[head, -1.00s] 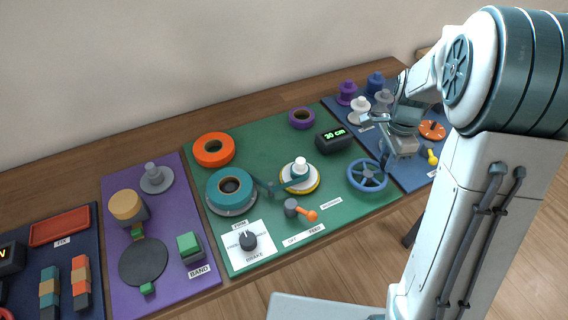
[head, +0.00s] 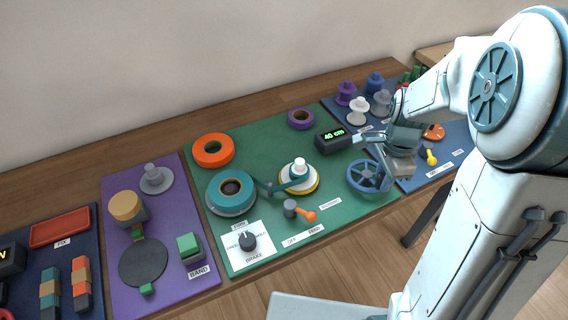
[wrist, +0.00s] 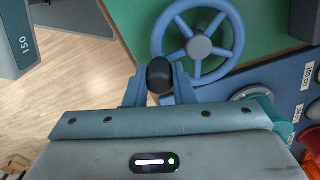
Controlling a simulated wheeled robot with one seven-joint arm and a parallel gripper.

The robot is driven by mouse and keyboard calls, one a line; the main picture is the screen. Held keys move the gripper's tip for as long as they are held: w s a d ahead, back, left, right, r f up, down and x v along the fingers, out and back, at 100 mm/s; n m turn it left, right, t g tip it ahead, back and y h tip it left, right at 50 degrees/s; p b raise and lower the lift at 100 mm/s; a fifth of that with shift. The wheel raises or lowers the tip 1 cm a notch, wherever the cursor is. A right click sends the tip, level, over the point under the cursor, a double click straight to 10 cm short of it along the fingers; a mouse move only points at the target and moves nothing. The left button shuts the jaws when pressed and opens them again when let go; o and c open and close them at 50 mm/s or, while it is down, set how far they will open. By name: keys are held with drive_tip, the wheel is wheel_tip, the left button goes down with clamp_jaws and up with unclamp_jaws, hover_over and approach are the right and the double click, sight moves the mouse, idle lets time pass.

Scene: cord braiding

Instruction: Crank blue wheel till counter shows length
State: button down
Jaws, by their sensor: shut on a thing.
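The blue wheel (head: 357,186) lies flat at the right end of the green mat; its rim, spokes and grey hub also show in the wrist view (wrist: 200,47). My gripper (wrist: 160,84) is shut on the wheel's dark crank knob (wrist: 160,73) at the rim. In the head view my gripper (head: 384,180) is at the wheel's right side and hides part of it. The black counter (head: 333,141) stands behind the wheel and reads 40 cm in green digits.
A teal tape roll (head: 231,190) sits left on the green mat (head: 262,140), its strip running to the white-topped spool (head: 299,172). A brake dial (head: 248,240) and an orange-tipped lever (head: 305,214) are in front. Spools stand on the blue mat at right.

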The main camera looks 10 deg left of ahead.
sight(368, 190)
drive_tip(key=shift+s+a, duration=0.1)
drive_tip(key=shift+a, duration=0.05)
drive_tip(key=shift+s+a, duration=0.2)
drive_tip(key=shift+a, duration=0.1)
drive_tip(key=shift+r+p, duration=0.1)
drive_tip(key=shift+p, duration=0.3)
drive_tip(key=shift+r+p, duration=0.1)
drive_tip(key=shift+p, duration=1.1)
drive_tip(key=shift+s+a+f, duration=0.15)
drive_tip(key=shift+a+f, duration=0.1)
drive_tip(key=shift+a, duration=0.15)
drive_tip(key=shift+s+a, duration=0.1)
drive_tip(key=shift+a, duration=0.5)
